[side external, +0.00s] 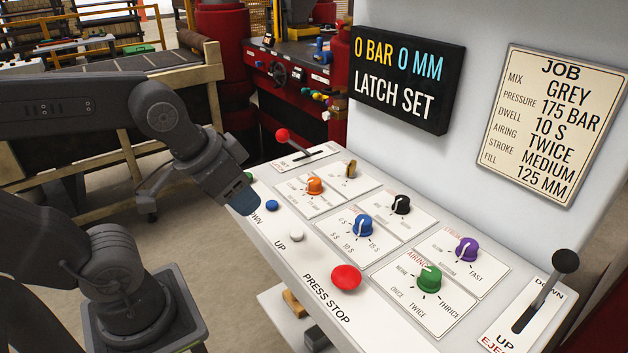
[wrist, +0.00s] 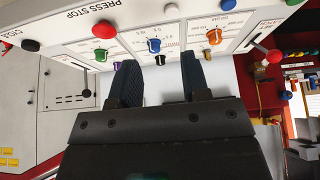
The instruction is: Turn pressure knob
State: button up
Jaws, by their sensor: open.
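The orange knob (side external: 314,186), whose scale appears to be in bar, sits on the far left part of the sloped white control panel; its white pointer mark shows on top. It also shows in the wrist view (wrist: 214,36), above and just right of my fingers. My gripper (side external: 244,202) hangs over the panel's left edge, left of the orange knob and apart from it. In the wrist view my gripper (wrist: 162,68) has its two dark fingers spread with nothing between them. The small scale print cannot be read surely.
Blue (side external: 360,226), black (side external: 401,204), green (side external: 429,279) and purple (side external: 466,249) knobs share the panel. A red stop button (side external: 346,277), a red-ball lever (side external: 283,135) and an eject lever (side external: 565,262) stick up. The display (side external: 407,78) reads 0 BAR; the job card (side external: 541,125) lists 175 BAR.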

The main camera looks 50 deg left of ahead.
jog(key=shift+o, duration=0.4)
jog(key=shift+o, duration=0.9)
jog(key=shift+w+a+r, duration=0.1)
jog(key=shift+w+r, duration=0.1)
jog(key=shift+w, duration=0.05)
jog(key=shift+o, duration=0.5)
jog(key=w+a+r+g, duration=0.1)
jog(key=w+a, duration=0.1)
jog(key=w, duration=0.3)
jog(key=w+a+r+m+g, duration=0.1)
jog(key=w+a+r, duration=0.1)
jog(key=w, duration=0.4)
jog(key=shift+a+g, duration=0.25)
jog(key=shift+g, duration=0.15)
jog(key=m+g, duration=0.2)
jog(key=g, duration=0.1)
send_over(315, 180)
notch_tip(315, 180, down, 4)
jog(key=f, duration=0.1)
notch_tip(315, 180, down, 13)
jog(key=shift+r, duration=0.2)
jog(key=shift+c, duration=0.2)
jog(key=shift+n, duration=0.3)
jog(key=c, duration=0.9)
